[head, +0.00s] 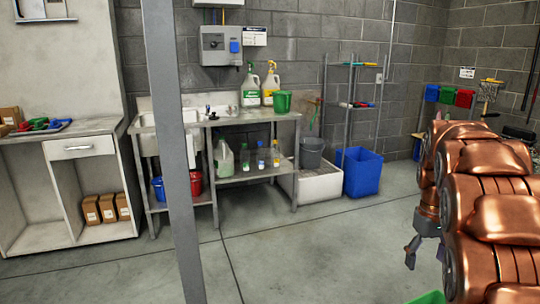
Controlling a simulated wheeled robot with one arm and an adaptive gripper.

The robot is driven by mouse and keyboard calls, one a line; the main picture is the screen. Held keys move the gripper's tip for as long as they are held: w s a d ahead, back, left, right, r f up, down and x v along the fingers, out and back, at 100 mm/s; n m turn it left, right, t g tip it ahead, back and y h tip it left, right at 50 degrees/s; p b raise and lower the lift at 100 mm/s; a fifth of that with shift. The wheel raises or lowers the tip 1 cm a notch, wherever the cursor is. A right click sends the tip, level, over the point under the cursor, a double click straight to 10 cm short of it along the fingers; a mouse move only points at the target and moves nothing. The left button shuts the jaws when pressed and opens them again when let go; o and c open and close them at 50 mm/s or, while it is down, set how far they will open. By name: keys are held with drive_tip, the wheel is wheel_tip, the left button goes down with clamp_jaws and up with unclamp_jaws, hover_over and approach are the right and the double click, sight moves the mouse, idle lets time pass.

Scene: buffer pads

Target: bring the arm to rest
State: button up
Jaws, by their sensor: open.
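My copper-coloured arm fills the right side of the head view, bent and partly out of frame. My gripper (411,252) shows at the left edge of the arm, grey and pointing down, over the open floor. It is open, and nothing is seen in it. Part of it is hidden behind the arm links.
A grey post (177,170) stands close in front. Beyond are a steel sink bench (255,117), a white cabinet (85,149), a wire shelf (345,70) and a blue bin (362,172). A green edge (428,298) shows below my arm. The middle floor is clear.

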drive_tip(key=s+a+r+p, duration=1.2)
drive_tip(key=s+a+r, duration=0.1)
drive_tip(key=s+a, duration=0.2)
drive_tip(key=s+a+r+p, duration=0.1)
drive_tip(key=s+a+p, duration=0.2)
drive_tip(key=s, duration=0.4)
drive_tip(key=s+a+r+g+p, duration=0.1)
drive_tip(key=s+a+r+p, duration=0.1)
drive_tip(key=s+p, duration=0.3)
drive_tip(key=shift+s+a+r+m+y, duration=0.15)
drive_tip(key=shift+s+a+m+y, duration=0.2)
drive_tip(key=shift+s+a, duration=0.65)
drive_tip(key=shift+s+p, duration=0.35)
drive_tip(key=shift+s, duration=0.35)
drive_tip(key=shift+c, duration=0.2)
